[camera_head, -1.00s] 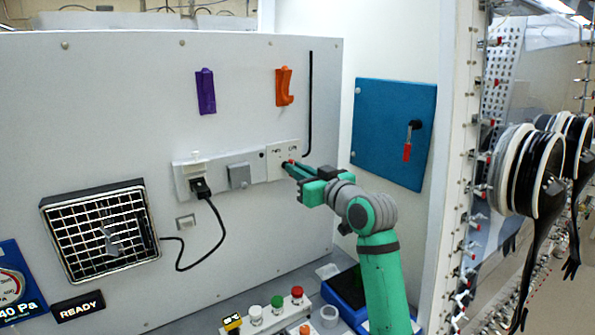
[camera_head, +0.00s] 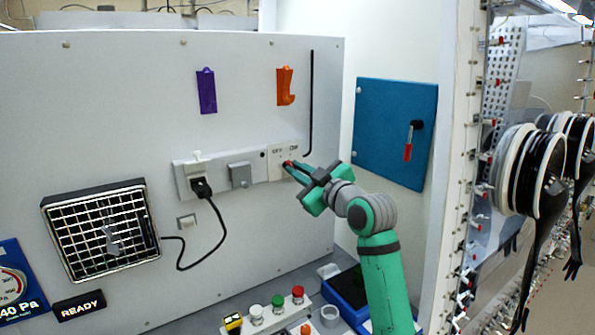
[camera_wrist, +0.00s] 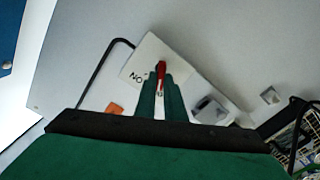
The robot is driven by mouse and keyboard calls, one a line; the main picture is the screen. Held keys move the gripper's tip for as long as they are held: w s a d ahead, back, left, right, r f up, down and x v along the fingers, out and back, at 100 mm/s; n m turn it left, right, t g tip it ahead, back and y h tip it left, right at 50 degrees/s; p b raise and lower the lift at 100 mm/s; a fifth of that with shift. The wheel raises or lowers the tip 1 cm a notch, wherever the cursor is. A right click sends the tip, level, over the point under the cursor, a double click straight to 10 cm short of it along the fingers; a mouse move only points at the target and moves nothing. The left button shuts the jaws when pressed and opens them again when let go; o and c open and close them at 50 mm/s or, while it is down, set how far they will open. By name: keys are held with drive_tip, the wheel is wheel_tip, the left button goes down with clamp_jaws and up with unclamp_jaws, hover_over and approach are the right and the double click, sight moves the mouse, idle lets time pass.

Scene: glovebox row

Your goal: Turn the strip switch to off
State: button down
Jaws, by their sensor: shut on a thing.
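The power strip (camera_head: 219,172) is fixed to the light grey wall panel, with a black plug in its left socket and a grey cover in its middle. The strip switch (camera_wrist: 161,70) is a small red lever at the strip's right end. In the wrist view my gripper (camera_wrist: 160,88) is shut on this red lever, green fingers on both sides. In the head view my gripper (camera_head: 291,166) reaches the switch plate from the lower right and hides most of the lever.
Purple (camera_head: 206,91) and orange (camera_head: 285,86) hooks hang above the strip. A caged fan (camera_head: 100,232) is at left, its black cord (camera_head: 216,240) running to the plug. A blue panel (camera_head: 393,133) with a red-handled lever stands right. Several coloured buttons (camera_head: 277,303) sit below.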

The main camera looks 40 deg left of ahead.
idle(0.4)
drive_tip(key=c, duration=1.8)
unclamp_jaws()
drive_tip(key=shift+c, duration=0.2)
drive_tip(key=shift+d, duration=0.1)
drive_tip(key=v, duration=1)
drive_tip(key=shift+s+d, duration=0.15)
drive_tip(key=shift+d, duration=0.15)
